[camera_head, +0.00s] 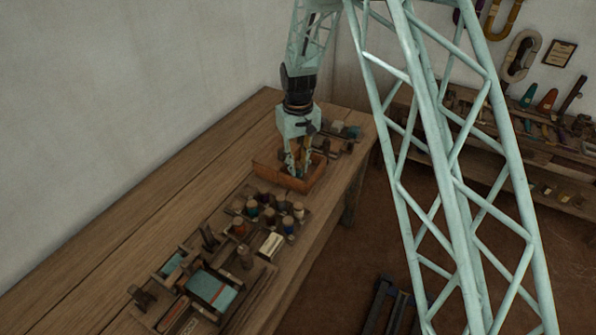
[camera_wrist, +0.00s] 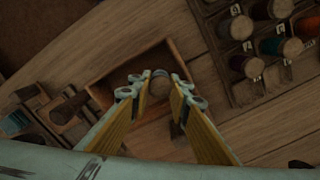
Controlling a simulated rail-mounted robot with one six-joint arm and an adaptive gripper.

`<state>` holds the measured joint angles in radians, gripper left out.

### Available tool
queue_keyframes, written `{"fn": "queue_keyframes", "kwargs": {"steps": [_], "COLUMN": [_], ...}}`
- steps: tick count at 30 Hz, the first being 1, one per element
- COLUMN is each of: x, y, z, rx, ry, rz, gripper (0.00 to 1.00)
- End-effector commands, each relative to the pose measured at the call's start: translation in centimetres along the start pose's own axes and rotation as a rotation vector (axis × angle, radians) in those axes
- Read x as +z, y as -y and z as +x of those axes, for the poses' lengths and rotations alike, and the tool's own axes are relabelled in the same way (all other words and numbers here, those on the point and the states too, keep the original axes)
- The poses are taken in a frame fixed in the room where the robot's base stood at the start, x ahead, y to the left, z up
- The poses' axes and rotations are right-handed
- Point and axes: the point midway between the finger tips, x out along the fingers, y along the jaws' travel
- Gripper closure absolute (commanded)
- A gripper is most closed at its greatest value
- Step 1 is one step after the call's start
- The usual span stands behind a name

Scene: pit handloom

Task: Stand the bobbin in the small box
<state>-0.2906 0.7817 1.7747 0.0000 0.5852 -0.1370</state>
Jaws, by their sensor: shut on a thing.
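The small box (camera_wrist: 108,71) is an open wooden box on the table, seen from above in the wrist view. It also shows in the head view as an orange-brown box (camera_head: 312,182). My gripper (camera_wrist: 158,88) points down into it, with yellow-lined fingers shut on the bobbin (camera_wrist: 160,74). Only the bobbin's round end shows between the fingertips, over the box's interior. In the head view my gripper (camera_head: 298,172) reaches into the box opening. The bobbin's lower part is hidden, so I cannot tell whether it touches the box floor.
A rack of several thread bobbins (camera_head: 270,215) stands beside the box, nearer the camera. A small loom (camera_head: 205,285) sits farther forward. Tools (camera_head: 345,132) lie behind the box. The table's left side (camera_head: 150,205) is clear.

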Motion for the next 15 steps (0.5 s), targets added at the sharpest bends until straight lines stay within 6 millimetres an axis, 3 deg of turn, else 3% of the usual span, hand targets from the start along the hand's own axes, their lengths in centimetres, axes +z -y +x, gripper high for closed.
{"fn": "queue_keyframes", "kwargs": {"steps": [6, 15], "x": [0.0, 0.0], "y": [0.0, 0.0], "z": [2.0, 2.2], "rx": [0.0, 0.0], "ry": [0.0, 0.0], "rz": [0.0, 0.0], "gripper": [0.88, 0.88]}}
